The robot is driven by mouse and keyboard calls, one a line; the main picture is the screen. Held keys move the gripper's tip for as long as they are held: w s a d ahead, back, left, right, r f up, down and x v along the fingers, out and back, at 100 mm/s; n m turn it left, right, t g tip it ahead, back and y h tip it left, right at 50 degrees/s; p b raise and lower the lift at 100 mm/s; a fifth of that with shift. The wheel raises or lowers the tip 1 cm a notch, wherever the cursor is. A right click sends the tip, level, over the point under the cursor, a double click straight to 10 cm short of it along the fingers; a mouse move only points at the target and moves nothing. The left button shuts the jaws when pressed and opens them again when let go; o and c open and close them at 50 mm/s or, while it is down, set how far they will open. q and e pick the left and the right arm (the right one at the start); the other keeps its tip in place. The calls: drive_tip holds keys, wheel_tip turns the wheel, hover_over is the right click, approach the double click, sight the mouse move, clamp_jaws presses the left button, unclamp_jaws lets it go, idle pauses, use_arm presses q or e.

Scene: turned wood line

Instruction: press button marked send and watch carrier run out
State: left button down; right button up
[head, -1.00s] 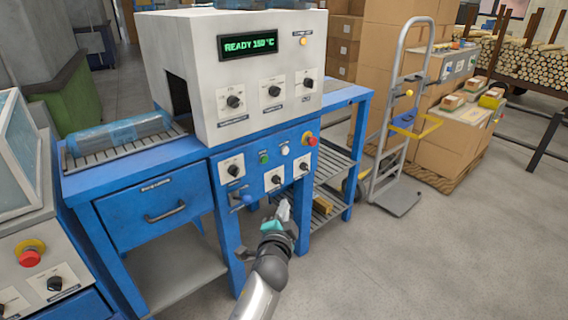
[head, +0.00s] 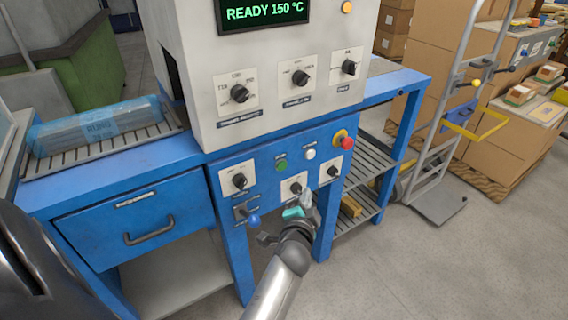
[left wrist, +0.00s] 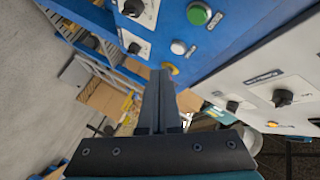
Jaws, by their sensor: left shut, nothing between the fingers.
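A blue control panel (head: 290,165) on the front of the machine carries a green button (head: 281,165), a white button (head: 310,154) and a red mushroom button (head: 346,143) on a yellow base. Their labels are too small to read, so I cannot tell which is marked send. In the left wrist view, the green button (left wrist: 199,13) and white button (left wrist: 178,47) lie beyond my fingertips. My left gripper (head: 305,197) is shut and empty, below the white button in the head view and apart from the buttons. I cannot identify a carrier. My right gripper is out of view.
The machine's display (head: 264,11) reads READY 150 °C. A blue wrapped pack (head: 92,126) lies on rollers at left, above a drawer (head: 140,215). A hand truck (head: 440,160) and stacked cartons (head: 505,130) stand at right. The floor at front right is clear.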

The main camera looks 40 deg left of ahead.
sight(282, 166)
use_arm(q)
drive_tip(key=w+a, duration=0.3)
drive_tip(key=a, duration=0.5)
drive_tip(key=shift+w+p, duration=0.25)
drive_tip(key=shift+p, duration=0.05)
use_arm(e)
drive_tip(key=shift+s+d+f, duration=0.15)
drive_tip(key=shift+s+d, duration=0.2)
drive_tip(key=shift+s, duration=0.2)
use_arm(q)
drive_tip(key=shift+a, duration=0.1)
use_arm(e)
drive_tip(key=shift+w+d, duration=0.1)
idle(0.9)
use_arm(q)
drive_tip(key=shift+a, duration=0.15)
drive_tip(key=shift+w+a, duration=0.2)
drive_tip(key=shift+a, duration=0.05)
